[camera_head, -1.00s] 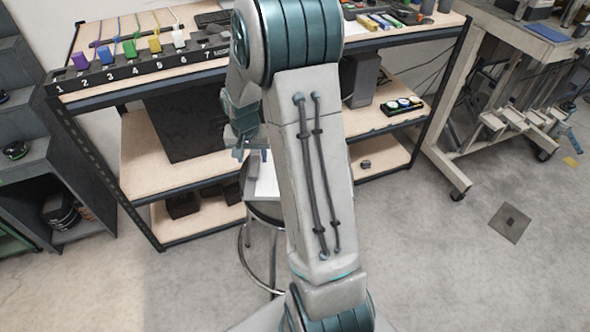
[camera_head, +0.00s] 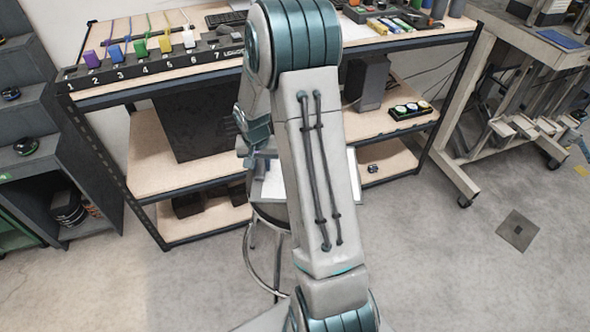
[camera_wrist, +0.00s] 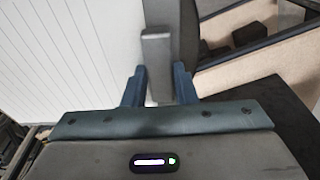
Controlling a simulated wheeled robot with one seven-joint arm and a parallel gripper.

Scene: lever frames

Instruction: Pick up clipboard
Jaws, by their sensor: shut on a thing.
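The clipboard shows as a white, lined sheet (camera_wrist: 75,50) on the left of the wrist view, with a grey metal clip (camera_wrist: 157,65) at its edge. My gripper (camera_wrist: 159,88) has its two blue fingers on either side of the clip and is shut on the clipboard. In the head view, white parts of the clipboard (camera_head: 272,184) show on both sides of my arm, above the round stool (camera_head: 268,212). My arm hides most of it there, so I cannot tell whether it touches the stool.
A workbench (camera_head: 165,92) with numbered coloured items on top and lower shelves (camera_head: 165,168) stands just behind. A dark shelf unit (camera_head: 65,165) is at left, a wheeled table (camera_head: 455,165) at right.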

